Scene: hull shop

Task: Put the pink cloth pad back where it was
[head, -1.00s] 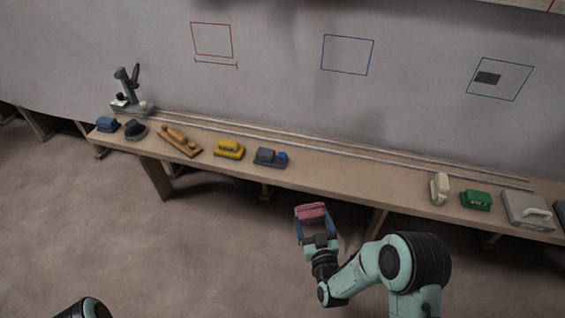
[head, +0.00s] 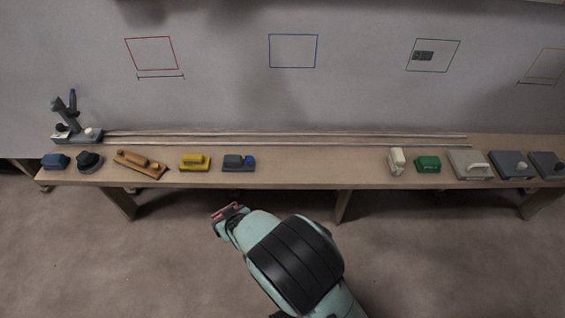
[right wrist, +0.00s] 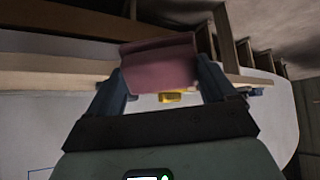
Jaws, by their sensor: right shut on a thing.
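The pink cloth pad (right wrist: 160,64) is held between the two blue fingers of my right gripper (right wrist: 164,82), seen in the right wrist view. In the head view, the pad (head: 227,212) is a small pink strip, mostly hidden by my own arm, in front of the bench's front edge. My left gripper is not in view.
A green block (head: 428,164) and grey tools stand farther right. Several others stand left. Two rails (head: 290,135) run along the back.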

